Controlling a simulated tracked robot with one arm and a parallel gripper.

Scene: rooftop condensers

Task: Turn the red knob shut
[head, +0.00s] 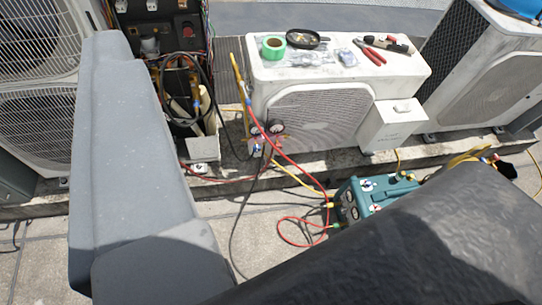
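A small gauge manifold (267,137) with two round dials hangs at the front left corner of the white condenser (345,85). A small reddish part (282,138) shows at its right side and may be the red knob; it is too small to tell how it is turned. A bluish part sits at the manifold's left side. Red, yellow and dark hoses run down from it. Large grey and black parts of my own arm cover the left and the lower right. I cannot make out my gripper's fingertips, and nothing of mine touches the manifold.
A teal machine (372,195) with hoses stands on the paving, partly behind my arm. A red hose (303,230) loops on the ground. An open unit with wiring (180,75) stands left of the manifold. Green tape (273,48), a dark pan and pliers lie on the condenser.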

